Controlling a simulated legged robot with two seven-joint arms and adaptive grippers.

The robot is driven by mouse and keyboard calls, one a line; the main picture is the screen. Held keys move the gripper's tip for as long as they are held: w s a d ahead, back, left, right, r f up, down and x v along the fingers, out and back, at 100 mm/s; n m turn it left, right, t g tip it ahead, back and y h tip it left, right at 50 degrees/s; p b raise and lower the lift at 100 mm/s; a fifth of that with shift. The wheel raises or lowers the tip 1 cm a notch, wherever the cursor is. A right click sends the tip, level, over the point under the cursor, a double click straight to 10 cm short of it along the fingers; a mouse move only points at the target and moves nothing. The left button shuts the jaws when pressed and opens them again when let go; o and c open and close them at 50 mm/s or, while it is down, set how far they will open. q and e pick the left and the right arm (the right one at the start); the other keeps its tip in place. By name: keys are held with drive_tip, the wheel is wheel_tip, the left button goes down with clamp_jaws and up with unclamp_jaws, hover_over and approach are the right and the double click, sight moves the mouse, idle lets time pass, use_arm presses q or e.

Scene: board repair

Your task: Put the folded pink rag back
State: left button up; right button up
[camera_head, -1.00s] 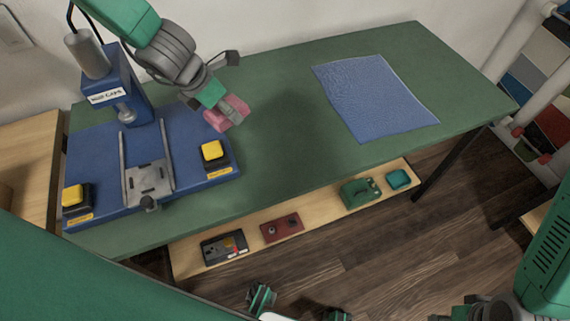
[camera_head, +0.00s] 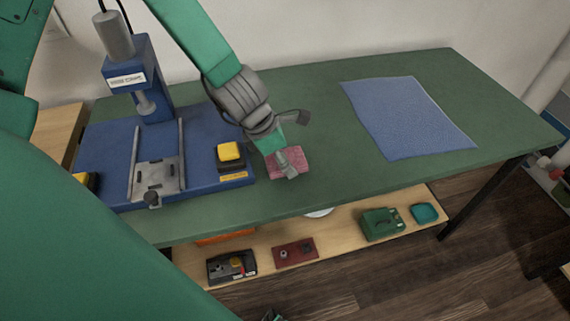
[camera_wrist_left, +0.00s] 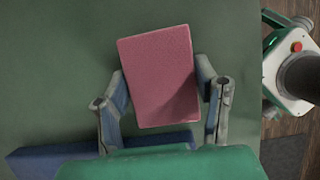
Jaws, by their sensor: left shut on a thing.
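The folded pink rag (camera_head: 288,161) is a small thick block at the front part of the green table, just right of the blue press base. My left gripper (camera_head: 289,168) is shut on it from above. In the left wrist view the rag (camera_wrist_left: 160,75) sits between the two fingers (camera_wrist_left: 163,108), tilted slightly. It is at or very close to the table top; I cannot tell whether it touches. My right gripper is not in view.
The blue press (camera_head: 205,165) with a yellow button (camera_head: 230,152) stands close on the left. A blue cloth (camera_head: 408,117) lies flat at the right of the green table (camera_head: 330,185). The table between is clear. A shelf below (camera_head: 345,230) holds several small items.

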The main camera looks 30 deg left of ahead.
use_arm(q)
drive_tip(key=shift+d+f, duration=0.2)
drive_tip(key=shift+f, duration=0.45)
drive_tip(key=shift+w, duration=0.1)
drive_tip(key=shift+a, duration=0.1)
drive_tip(key=shift+a+f, duration=0.15)
drive_tip(key=shift+a, duration=0.05)
drive_tip(key=o, duration=1)
drive_tip(key=shift+a, duration=0.25)
drive_tip(key=shift+d+r, duration=0.25)
drive_tip(key=shift+d, duration=0.05)
drive_tip(key=p+v, duration=0.4)
drive_tip(key=v, duration=0.7)
drive_tip(key=shift+s+r, duration=0.2)
drive_tip(key=shift+r, duration=0.15)
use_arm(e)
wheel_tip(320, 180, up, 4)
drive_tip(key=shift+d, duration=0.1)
